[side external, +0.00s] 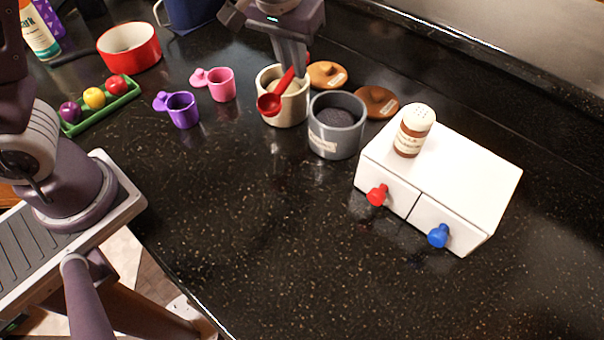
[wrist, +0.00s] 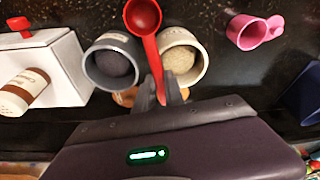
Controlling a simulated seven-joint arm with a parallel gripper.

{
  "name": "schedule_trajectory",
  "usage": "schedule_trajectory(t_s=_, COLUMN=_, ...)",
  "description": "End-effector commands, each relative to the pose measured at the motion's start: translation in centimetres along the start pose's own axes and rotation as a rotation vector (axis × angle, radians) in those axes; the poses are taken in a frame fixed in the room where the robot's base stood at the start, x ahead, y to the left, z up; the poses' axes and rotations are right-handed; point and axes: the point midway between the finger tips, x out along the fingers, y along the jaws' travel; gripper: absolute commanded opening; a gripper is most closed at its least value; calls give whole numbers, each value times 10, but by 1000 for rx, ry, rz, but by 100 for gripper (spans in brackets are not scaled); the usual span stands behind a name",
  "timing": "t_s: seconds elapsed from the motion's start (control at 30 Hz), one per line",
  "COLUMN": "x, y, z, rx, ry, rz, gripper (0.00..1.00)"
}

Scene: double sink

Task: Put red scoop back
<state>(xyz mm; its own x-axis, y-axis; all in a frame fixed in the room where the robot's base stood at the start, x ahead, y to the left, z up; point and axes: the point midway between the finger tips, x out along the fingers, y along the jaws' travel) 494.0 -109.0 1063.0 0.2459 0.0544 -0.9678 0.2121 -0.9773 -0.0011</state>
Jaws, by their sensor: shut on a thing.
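The red scoop (side external: 269,104) is held at its handle by my gripper (side external: 293,64), which is shut on it. In the side view its bowl appears in front of the cream canister (side external: 285,112). In the wrist view the scoop (wrist: 143,17) extends up from my gripper (wrist: 160,90), its handle passing between the grey canister (wrist: 92,72) and the cream canister (wrist: 203,68). Both canisters are open; the grey one holds dark grounds, the cream one a pale grainy filling. I cannot tell the scoop's exact height above them.
Two wooden lids (side external: 377,101) lie behind the canisters. A white drawer box (side external: 455,165) with red and blue knobs carries a shaker (side external: 413,133). Pink (side external: 222,86) and purple (side external: 183,110) cups, a green tray (side external: 103,112) and a red pot (side external: 130,48) stand left. The front counter is clear.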

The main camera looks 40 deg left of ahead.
Motion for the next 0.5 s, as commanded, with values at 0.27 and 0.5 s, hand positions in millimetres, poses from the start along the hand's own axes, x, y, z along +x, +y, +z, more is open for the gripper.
schedule_trajectory(t_s=0.27, x=-14, y=92, z=104, rx=177, ry=-161, rz=31, gripper=0)
schedule_trajectory(t_s=0.5, x=4, y=106, z=137, rx=213, ry=-200, rz=29, gripper=0)
